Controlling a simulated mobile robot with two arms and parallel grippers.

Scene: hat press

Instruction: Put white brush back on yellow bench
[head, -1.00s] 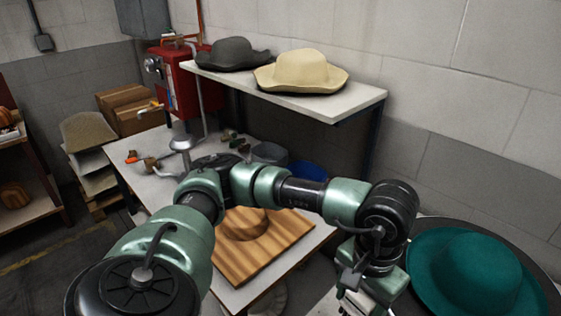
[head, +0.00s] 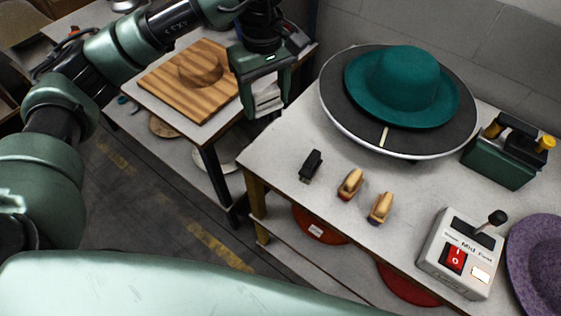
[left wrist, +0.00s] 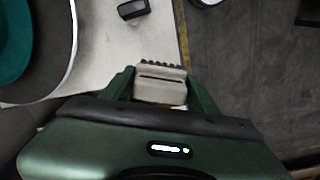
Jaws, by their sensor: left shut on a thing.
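My left gripper (head: 264,108) hangs above the back left corner of the bench, pointing down. It is shut on a whitish block, which I take to be the white brush (head: 267,99). In the left wrist view the brush (left wrist: 160,92) sits between the fingers, with a row of dark bristles along its far edge. The yellow bench (head: 272,152) has a pale top and yellow legs. In the left wrist view its top (left wrist: 115,50) and edge show beyond the brush. My right gripper is not in view.
A black brush-like item (head: 311,166) and two wooden brushes (head: 350,184) (head: 381,208) lie on the bench. Behind them a teal hat (head: 405,85) rests on a round dark plate. A control box (head: 460,255) stands front right. The bench's left corner is clear.

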